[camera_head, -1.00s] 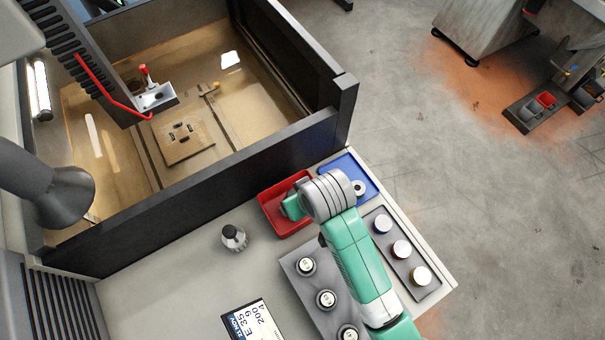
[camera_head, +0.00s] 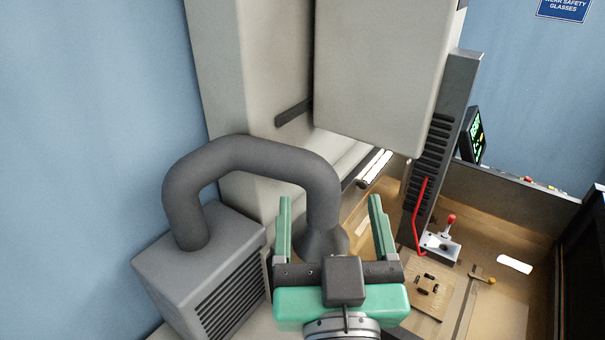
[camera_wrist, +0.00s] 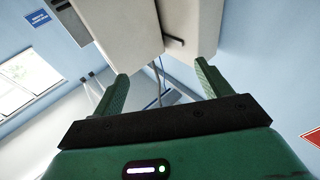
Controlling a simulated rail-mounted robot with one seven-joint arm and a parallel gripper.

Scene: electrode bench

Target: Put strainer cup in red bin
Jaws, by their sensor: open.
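My gripper (camera_head: 330,225) is raised in the lower middle of the head view, its two green fingers wide apart with nothing between them. In the wrist view my gripper (camera_wrist: 158,85) is also open and empty, facing the upper machine and the blue wall. The strainer cup and the red bin are out of sight in both current views.
A grey hose (camera_head: 250,155) arches from a vented grey box (camera_head: 205,275) behind my gripper. A beige machine column (camera_head: 385,70) stands above. A tan-floored, dark-walled tank (camera_head: 510,225) lies at the right, with a fixture plate (camera_head: 420,285) in it.

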